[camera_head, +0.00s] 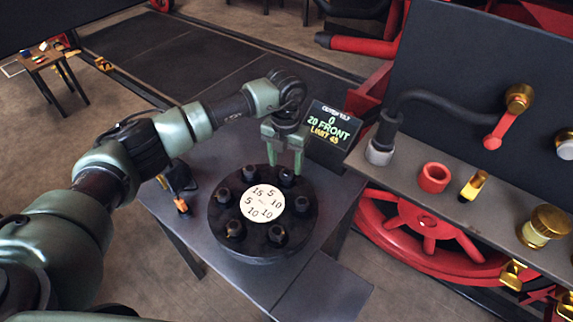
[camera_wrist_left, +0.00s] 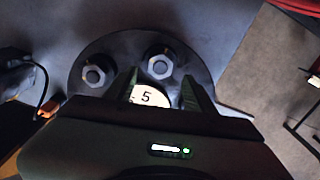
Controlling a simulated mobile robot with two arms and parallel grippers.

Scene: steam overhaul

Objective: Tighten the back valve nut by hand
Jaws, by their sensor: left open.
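The round black valve flange (camera_head: 262,250) lies on the grey table, with several dark nuts around a white numbered disc (camera_head: 263,203). The back valve nut (camera_head: 286,177) is at the flange's far edge. My left gripper (camera_head: 284,168) comes down from above with its green fingers apart, one to each side of this nut in the head view. In the left wrist view, a hex nut (camera_wrist_left: 160,65) appears between and beyond the open fingertips (camera_wrist_left: 160,82). Contact cannot be told. Another nut (camera_wrist_left: 95,75) sits to its left. My right gripper is not in view.
A small display (camera_head: 332,132) reading "0", "20 FRONT" and "LIMIT 45" stands just behind the flange. A black tool with an orange part (camera_head: 181,205) is at the table's left. A shelf at right holds a red ring (camera_head: 433,178) and brass fittings. The table's front right is clear.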

